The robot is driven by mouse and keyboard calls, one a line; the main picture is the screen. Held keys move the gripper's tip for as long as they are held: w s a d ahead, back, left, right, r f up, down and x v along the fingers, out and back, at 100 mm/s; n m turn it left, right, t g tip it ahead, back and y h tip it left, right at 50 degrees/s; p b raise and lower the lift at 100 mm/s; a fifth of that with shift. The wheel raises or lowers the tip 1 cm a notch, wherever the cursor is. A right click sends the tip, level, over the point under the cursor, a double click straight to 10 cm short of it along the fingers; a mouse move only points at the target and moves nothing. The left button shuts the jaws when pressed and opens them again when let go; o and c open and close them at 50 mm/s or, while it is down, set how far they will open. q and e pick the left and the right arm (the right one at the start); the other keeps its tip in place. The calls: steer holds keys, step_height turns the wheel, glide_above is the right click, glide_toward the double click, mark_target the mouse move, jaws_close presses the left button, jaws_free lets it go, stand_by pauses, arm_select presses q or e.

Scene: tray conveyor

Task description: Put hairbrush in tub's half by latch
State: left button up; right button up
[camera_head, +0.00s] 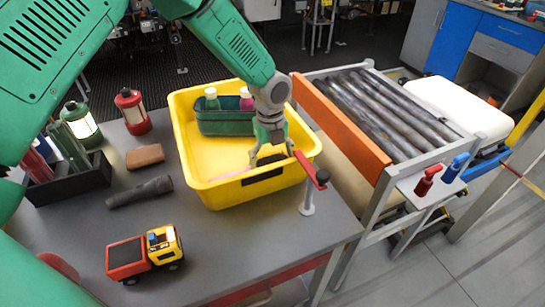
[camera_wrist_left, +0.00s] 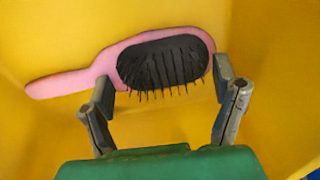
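The yellow tub (camera_head: 190,150) stands on the grey table. My left gripper (camera_head: 271,160) reaches down into its near half, fingers spread. In the left wrist view the hairbrush (camera_wrist_left: 75,82), pink with a black bristle pad, lies on the yellow tub surface. Its head is between the open fingertips (camera_wrist_left: 163,78), with the handle extending left; I cannot tell whether they touch it. In the head view the brush is mostly hidden by the near wall and gripper. A dark piece on the near wall (camera_head: 264,174) may be the latch. My right gripper is not in view.
A green container (camera_head: 222,124) with bottles sits in the tub's far half. A red-handled clamp (camera_head: 312,172) stands close to the near right corner. A toy truck (camera_head: 145,253), flashlight (camera_head: 140,192) and brown block (camera_head: 145,156) lie left. A roller conveyor (camera_head: 385,115) is right.

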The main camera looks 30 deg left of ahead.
arm_select(q)
steer(key=shift+d+r, duration=0.1)
steer(key=shift+r, duration=0.15)
step_height(320, 180, up, 12)
steer(key=shift+f, duration=0.15)
stand_by(0.5)
